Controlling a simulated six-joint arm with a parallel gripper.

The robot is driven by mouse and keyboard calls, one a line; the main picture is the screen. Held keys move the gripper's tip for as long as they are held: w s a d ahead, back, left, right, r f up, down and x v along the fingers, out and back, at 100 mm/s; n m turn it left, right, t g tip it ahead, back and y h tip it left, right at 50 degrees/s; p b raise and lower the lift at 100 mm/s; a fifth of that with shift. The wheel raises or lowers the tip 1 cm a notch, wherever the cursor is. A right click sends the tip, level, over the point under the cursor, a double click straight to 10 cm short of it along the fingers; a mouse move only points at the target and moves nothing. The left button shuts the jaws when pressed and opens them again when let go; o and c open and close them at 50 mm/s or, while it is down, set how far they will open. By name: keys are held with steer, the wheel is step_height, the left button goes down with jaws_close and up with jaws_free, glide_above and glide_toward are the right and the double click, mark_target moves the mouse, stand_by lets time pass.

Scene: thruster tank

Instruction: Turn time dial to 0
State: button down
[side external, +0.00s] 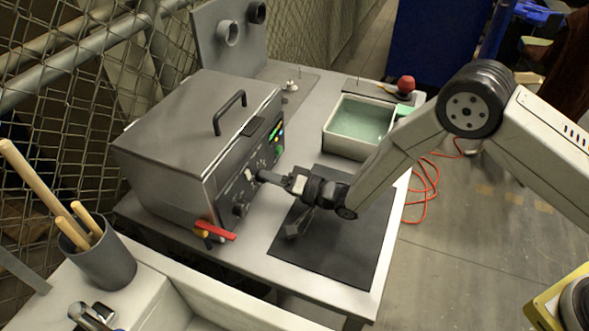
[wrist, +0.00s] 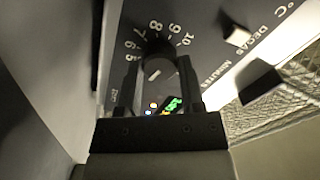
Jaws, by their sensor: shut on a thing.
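The time dial (wrist: 158,62) is a dark round knob with a short white mark. It sits on the front panel beside the word MINUTES, and numbers from about 5 to 10 show around its far side. The rest of the scale, including 0, is hidden behind my gripper or unreadable. My gripper (wrist: 160,76) has one finger on each side of the dial and is shut on it. In the side external view my gripper (side external: 270,178) reaches level to the front panel (side external: 245,180) of the metal tank (side external: 190,130), and its tips hide the dial.
Another dark knob (side external: 240,209) sits lower on the panel. Red, yellow and dark-handled tools (side external: 214,231) lie at the tank's near corner. A black mat (side external: 335,240) lies below my arm. A tray of green liquid (side external: 358,122) stands behind it. A cup (side external: 103,262) holds wooden handles.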

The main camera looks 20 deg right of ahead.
steer(key=shift+c, duration=1.1)
jaws_free()
steer(key=shift+d, duration=0.1)
steer(key=shift+v, duration=3.85)
